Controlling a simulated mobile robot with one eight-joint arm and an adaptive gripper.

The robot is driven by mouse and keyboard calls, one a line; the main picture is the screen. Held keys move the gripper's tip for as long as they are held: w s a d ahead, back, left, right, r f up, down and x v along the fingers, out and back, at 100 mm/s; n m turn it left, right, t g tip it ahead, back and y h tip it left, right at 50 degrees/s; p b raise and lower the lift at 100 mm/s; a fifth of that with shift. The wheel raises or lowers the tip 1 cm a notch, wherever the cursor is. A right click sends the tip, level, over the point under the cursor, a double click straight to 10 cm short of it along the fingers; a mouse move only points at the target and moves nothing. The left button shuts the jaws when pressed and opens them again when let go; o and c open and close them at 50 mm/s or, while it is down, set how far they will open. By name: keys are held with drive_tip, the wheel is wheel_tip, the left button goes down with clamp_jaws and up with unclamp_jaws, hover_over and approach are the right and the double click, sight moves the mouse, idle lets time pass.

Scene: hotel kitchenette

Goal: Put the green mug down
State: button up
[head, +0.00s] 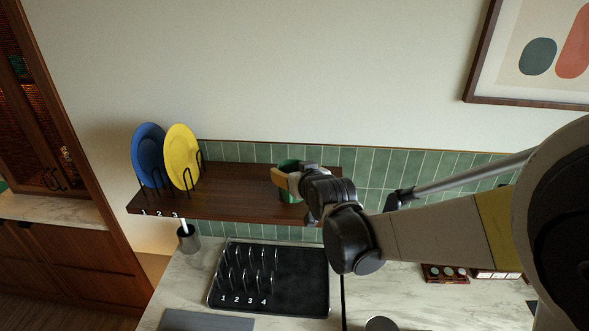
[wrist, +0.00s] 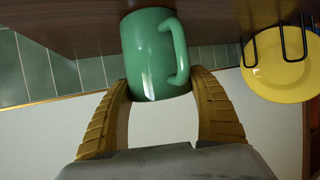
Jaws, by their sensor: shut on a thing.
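The green mug (wrist: 150,55) is between the two yellow-brown fingers of my gripper (wrist: 161,82), which is shut on it. Its handle shows on the right side in the wrist view. In the head view the green mug (head: 290,165) is at the right part of the dark wooden shelf (head: 231,188), partly hidden by my gripper (head: 283,181). The shelf also shows along the top of the wrist view (wrist: 70,25). The mug's base is at or close to the shelf top; I cannot tell whether they touch.
A blue plate (head: 147,150) and a yellow plate (head: 181,155) stand in black racks on the shelf's left part. Bare shelf lies between them and the mug. Green tiles (head: 365,165) back the shelf.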

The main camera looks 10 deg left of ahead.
drive_tip(key=o, duration=1.4)
drive_tip(key=shift+s+r, duration=0.15)
drive_tip(key=shift+r, duration=0.05)
drive_tip(key=v, duration=1.2)
drive_tip(key=s+d+f+m+g+h, duration=0.1)
drive_tip(key=s+d+f+h, duration=0.1)
drive_tip(key=s+d, duration=0.4)
drive_tip(key=s+d+f+m+g+h, duration=0.2)
drive_tip(key=s+d, duration=0.5)
drive_tip(key=d, duration=0.3)
drive_tip(key=s+d+f+m+g+h, duration=0.1)
drive_tip(key=s+d+f+m+g, duration=0.1)
drive_tip(key=s+d, duration=0.4)
drive_tip(key=shift+s+d+f+h, duration=0.1)
drive_tip(key=shift+s+d+h, duration=0.1)
drive_tip(key=shift+d, duration=0.35)
drive_tip(key=shift+s+d+h, duration=0.1)
drive_tip(key=shift+d+h, duration=0.1)
drive_tip(key=shift+d, duration=0.35)
